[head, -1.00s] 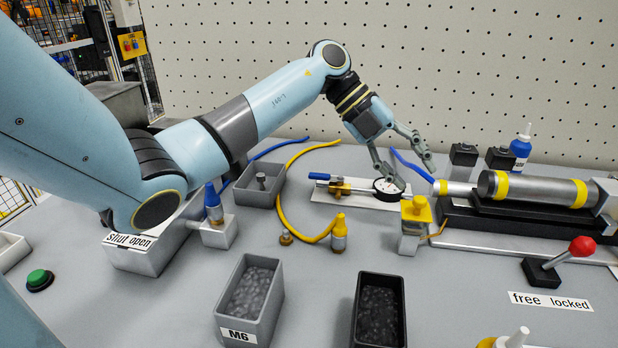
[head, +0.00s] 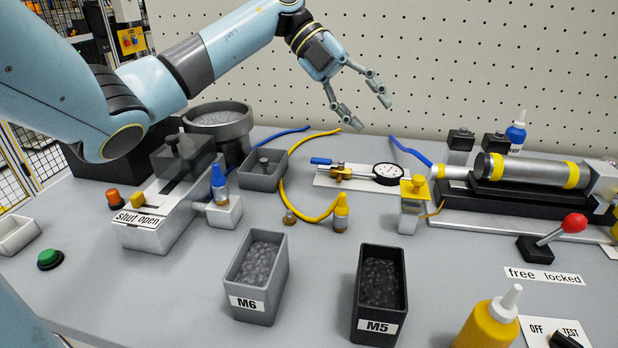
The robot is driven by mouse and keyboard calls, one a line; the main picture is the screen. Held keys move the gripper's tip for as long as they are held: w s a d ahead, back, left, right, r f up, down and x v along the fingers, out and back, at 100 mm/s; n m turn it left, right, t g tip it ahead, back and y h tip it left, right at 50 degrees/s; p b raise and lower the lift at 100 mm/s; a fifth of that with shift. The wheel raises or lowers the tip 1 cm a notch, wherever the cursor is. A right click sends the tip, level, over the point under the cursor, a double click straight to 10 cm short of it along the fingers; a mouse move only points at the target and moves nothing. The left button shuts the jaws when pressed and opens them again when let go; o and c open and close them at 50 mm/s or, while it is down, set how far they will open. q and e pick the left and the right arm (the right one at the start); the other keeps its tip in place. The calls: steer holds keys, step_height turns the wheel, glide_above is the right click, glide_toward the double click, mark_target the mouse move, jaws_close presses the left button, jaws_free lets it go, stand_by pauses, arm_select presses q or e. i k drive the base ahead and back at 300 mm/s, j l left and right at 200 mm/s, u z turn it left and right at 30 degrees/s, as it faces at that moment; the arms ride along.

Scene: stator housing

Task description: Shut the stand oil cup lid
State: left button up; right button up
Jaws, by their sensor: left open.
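My left gripper (head: 369,112) is open and empty. It hangs in the air in front of the pegboard, above and behind the dial gauge (head: 388,174), touching nothing. A small grey block with a yellow top (head: 414,188) stands left of the cylinder stand (head: 484,207); it may be the oil cup with its lid. A small brass fitting (head: 289,217) lies on the bench near the yellow hose. I cannot tell for sure which part is the stand oil cup, or how its lid stands. My right gripper is not in view.
A slider box (head: 148,236) labelled "shut open" with a yellow knob (head: 139,199) stands at the left. Bins M6 (head: 235,285) and M5 (head: 362,300) stand in front. A red-knobbed lever (head: 558,236) is at the right.

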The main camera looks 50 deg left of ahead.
mark_target(416, 188)
steer(key=k+l, duration=1)
